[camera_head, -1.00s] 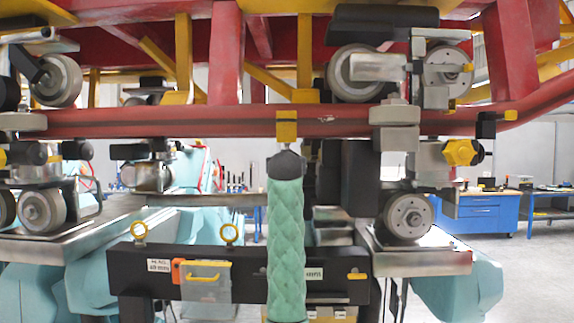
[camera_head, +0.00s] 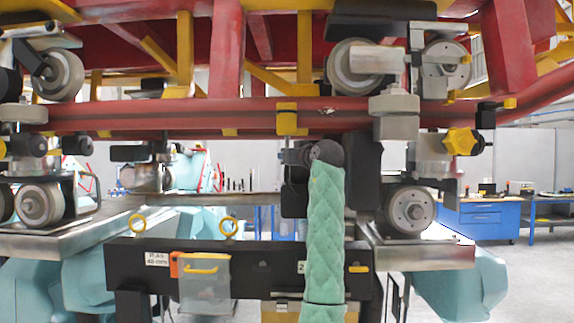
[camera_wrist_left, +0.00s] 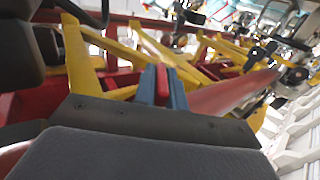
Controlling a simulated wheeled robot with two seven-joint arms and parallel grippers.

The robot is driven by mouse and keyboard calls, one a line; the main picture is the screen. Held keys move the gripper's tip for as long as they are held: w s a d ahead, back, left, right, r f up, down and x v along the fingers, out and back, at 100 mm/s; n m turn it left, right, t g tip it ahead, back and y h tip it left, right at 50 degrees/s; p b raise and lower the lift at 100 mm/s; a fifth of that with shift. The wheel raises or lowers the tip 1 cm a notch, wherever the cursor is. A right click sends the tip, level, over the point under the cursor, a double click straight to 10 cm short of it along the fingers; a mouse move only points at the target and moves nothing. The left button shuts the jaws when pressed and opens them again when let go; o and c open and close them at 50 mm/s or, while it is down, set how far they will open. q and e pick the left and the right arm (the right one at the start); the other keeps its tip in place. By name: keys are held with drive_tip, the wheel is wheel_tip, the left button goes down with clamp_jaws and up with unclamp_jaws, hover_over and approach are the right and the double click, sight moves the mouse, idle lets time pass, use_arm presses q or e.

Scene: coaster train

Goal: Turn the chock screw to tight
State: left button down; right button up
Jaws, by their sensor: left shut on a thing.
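A yellow star-shaped knob (camera_head: 461,141), probably the chock screw, sits on a grey clamp block at the right under the red rail in the head view. Its tightness cannot be told. In the left wrist view my left gripper (camera_wrist_left: 163,84) has its two blue-grey fingers close together, shut on a narrow red thing (camera_wrist_left: 162,80). What this thing is cannot be made out. Yellow and red beams lie beyond the fingers, and I cannot make out the knob there. Neither gripper's fingertips show in the head view. My right gripper is not in view.
The red rail (camera_head: 220,115) crosses overhead with wheels (camera_head: 408,211) near it. A teal quilted sleeve, apparently my arm, rises in front of a black rack (camera_head: 125,270) with a clear box (camera_head: 204,290). A blue bench (camera_head: 480,220) stands far right; the floor there is open.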

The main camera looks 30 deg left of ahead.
use_arm(q)
drive_tip(key=n+g+b, duration=0.1)
drive_tip(key=n+g, duration=0.1)
drive_tip(key=g, duration=0.2)
drive_tip(key=n+g+y+b, duration=0.1)
drive_tip(key=n+g+b, duration=0.1)
drive_tip(key=n+g, duration=0.1)
drive_tip(key=shift+n+g+y, duration=0.3)
drive_tip(key=shift+g, duration=0.5)
drive_tip(key=n+g, duration=0.2)
drive_tip(key=g, duration=0.2)
drive_tip(key=shift+r+n, duration=0.1)
drive_tip(key=shift+n, duration=0.2)
drive_tip(key=shift+n+g+h, duration=0.6)
drive_tip(key=shift+g+h, duration=0.1)
drive_tip(key=shift+g, duration=0.2)
drive_tip(key=shift+n+g+h, duration=0.6)
drive_tip(key=shift+n+g, duration=0.3)
drive_tip(key=shift+g, duration=0.3)
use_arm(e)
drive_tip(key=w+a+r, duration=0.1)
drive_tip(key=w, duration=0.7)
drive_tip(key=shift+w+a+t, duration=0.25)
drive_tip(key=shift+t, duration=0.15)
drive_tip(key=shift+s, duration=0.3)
